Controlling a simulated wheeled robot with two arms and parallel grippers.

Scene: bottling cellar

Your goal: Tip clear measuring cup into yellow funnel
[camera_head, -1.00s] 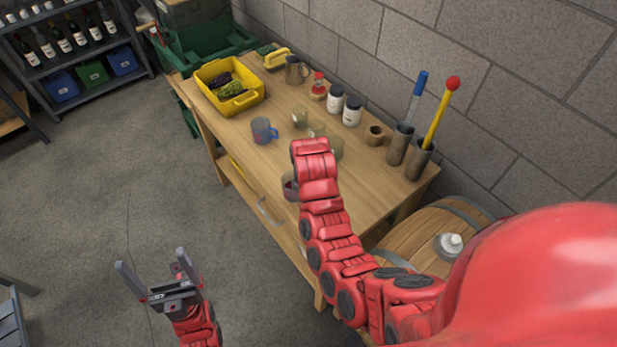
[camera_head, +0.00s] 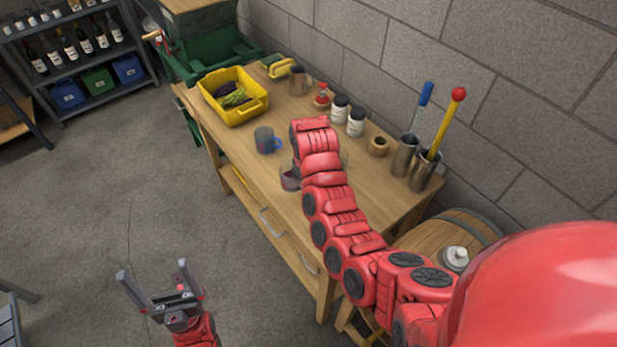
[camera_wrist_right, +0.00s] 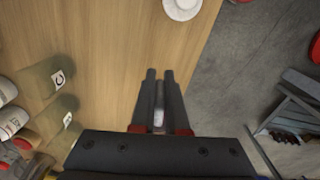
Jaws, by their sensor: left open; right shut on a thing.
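My right arm reaches over the table, and its gripper is hidden behind the red wrist in the head view. In the right wrist view my right gripper (camera_wrist_right: 159,75) is shut on a narrow pale piece between its fingers. A small clear cup with dark red contents (camera_head: 290,180) shows beside that wrist; it looks like the clear measuring cup, partly covered by the arm. My left gripper (camera_head: 152,272) is open and empty, over the floor left of the table. I cannot make out a yellow funnel in either view.
A grey mug with a blue handle (camera_head: 265,139) stands left of the right wrist. Behind are a yellow crate (camera_head: 262,106), white jars (camera_head: 356,122) and metal holders (camera_head: 403,155). Greenish clear vessels (camera_wrist_right: 62,80) stand left of my right fingers. A barrel (camera_head: 435,240) stands right.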

